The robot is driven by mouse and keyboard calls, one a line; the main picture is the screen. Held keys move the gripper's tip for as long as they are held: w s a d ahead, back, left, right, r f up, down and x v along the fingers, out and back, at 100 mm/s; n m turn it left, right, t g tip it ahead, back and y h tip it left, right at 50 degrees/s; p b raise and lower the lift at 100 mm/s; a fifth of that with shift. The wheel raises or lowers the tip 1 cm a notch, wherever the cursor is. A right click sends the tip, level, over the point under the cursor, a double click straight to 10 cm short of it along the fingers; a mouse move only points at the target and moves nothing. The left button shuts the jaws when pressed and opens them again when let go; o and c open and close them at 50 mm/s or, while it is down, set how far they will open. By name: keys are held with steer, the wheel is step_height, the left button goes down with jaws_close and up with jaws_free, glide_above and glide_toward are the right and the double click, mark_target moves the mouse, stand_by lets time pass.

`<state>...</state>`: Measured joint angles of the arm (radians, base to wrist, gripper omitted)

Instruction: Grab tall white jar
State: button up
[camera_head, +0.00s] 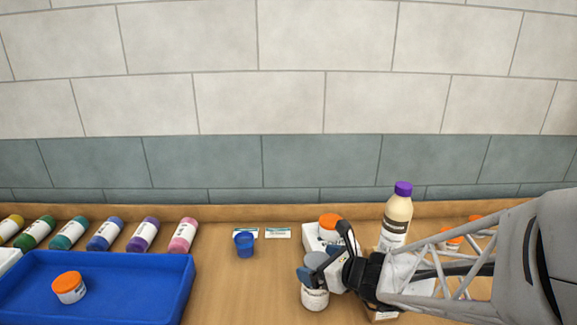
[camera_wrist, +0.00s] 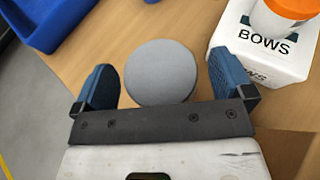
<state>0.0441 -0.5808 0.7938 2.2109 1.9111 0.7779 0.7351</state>
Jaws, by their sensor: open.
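A white jar with a label (camera_head: 314,299) stands on the wooden counter, partly hidden by my gripper (camera_head: 322,262) in the head view. In the wrist view a round grey lid (camera_wrist: 160,72), seen from above, lies between the two blue fingers of my gripper (camera_wrist: 163,82). The fingers are apart, one on each side of the lid, with a small gap showing at each side. The jar's body is hidden under the lid in the wrist view, so its height is hard to tell there.
A white box marked BOWS (camera_wrist: 262,48) with an orange-lidded jar stands close to the right finger. A cream bottle with purple cap (camera_head: 397,220) stands behind my arm. A blue cup (camera_head: 244,245), a blue tray (camera_head: 150,262) and several coloured bottles are to the left.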

steer(key=shift+w+a+f, duration=0.15)
steer(key=shift+w+a, duration=0.1)
steer(key=shift+c, duration=0.3)
steer(key=c, duration=1.3)
steer(key=shift+r, duration=0.2)
step_height(320, 180, up, 28)
steer(key=shift+f, duration=0.15)
stand_by(0.5)
